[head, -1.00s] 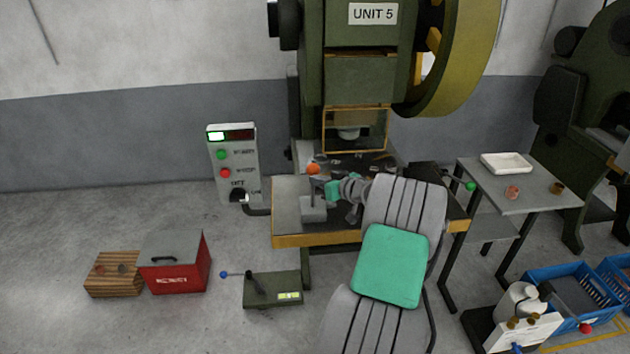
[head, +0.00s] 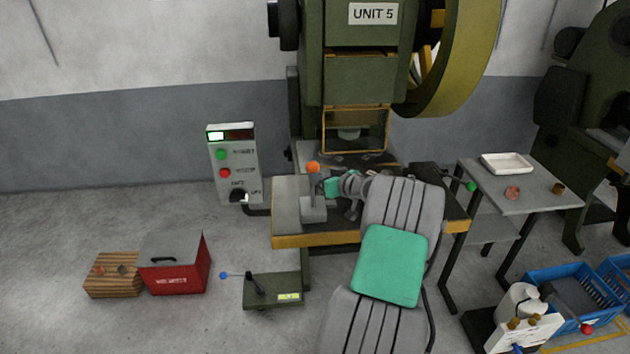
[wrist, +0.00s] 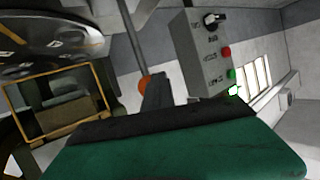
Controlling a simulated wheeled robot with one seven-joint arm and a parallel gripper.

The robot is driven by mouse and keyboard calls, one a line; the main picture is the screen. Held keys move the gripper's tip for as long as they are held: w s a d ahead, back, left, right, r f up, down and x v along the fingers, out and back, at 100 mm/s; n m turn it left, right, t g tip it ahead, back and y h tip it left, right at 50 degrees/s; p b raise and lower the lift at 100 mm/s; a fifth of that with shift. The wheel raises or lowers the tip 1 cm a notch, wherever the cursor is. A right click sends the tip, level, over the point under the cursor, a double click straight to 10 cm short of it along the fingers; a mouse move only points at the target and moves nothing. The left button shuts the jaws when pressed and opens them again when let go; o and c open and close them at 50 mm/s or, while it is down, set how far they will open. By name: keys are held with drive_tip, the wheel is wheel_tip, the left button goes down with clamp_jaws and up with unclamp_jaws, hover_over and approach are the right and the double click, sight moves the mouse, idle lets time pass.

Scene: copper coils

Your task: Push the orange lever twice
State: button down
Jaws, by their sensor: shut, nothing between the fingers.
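The orange lever's ball knob (head: 313,168) stands above the left part of the press table, over a grey block (head: 313,208). In the wrist view the orange knob (wrist: 145,84) shows on a thin rod, close beside the tip of my gripper (wrist: 158,90). In the head view my gripper (head: 322,187) is shut and empty, just below and right of the knob. Whether it touches the lever I cannot tell. The lever's lower part is partly hidden by the gripper.
The green press (head: 360,80) with its yellow-framed guard (head: 355,132) rises behind the table. A control box (head: 233,165) with green and red buttons stands left. A side table (head: 540,198) is at right. A blue-knobbed lever unit (head: 272,290) and red box (head: 178,275) sit on the floor.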

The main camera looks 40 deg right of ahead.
sight(315, 170)
drive_tip(key=shift+w+d+r+b, duration=0.3)
drive_tip(key=shift+w+d, duration=0.15)
drive_tip(key=shift+w, duration=0.2)
drive_tip(key=shift+w+d+r+b, duration=0.15)
drive_tip(key=shift+w+d+b, duration=0.2)
drive_tip(key=shift+w, duration=0.3)
idle(1.4)
idle(0.4)
drive_tip(key=s+a+f+b, duration=0.2)
drive_tip(key=s+a, duration=0.2)
drive_tip(key=s, duration=0.2)
drive_tip(key=shift+s, duration=0.15)
idle(0.7)
drive_tip(key=shift+a+b, duration=0.1)
drive_tip(key=shift+b, duration=0.2)
drive_tip(key=shift+s+a+f+b, duration=0.15)
drive_tip(key=shift+s+a+b, duration=0.1)
drive_tip(key=shift+s+a, duration=0.3)
drive_tip(key=shift+s+a+f+b, duration=0.1)
drive_tip(key=shift+s+a+b, duration=0.2)
drive_tip(key=shift+s, duration=0.5)
drive_tip(key=shift+s+a+f+b, duration=0.15)
drive_tip(key=shift+s+a+b, duration=0.05)
drive_tip(key=shift+s+a, duration=0.4)
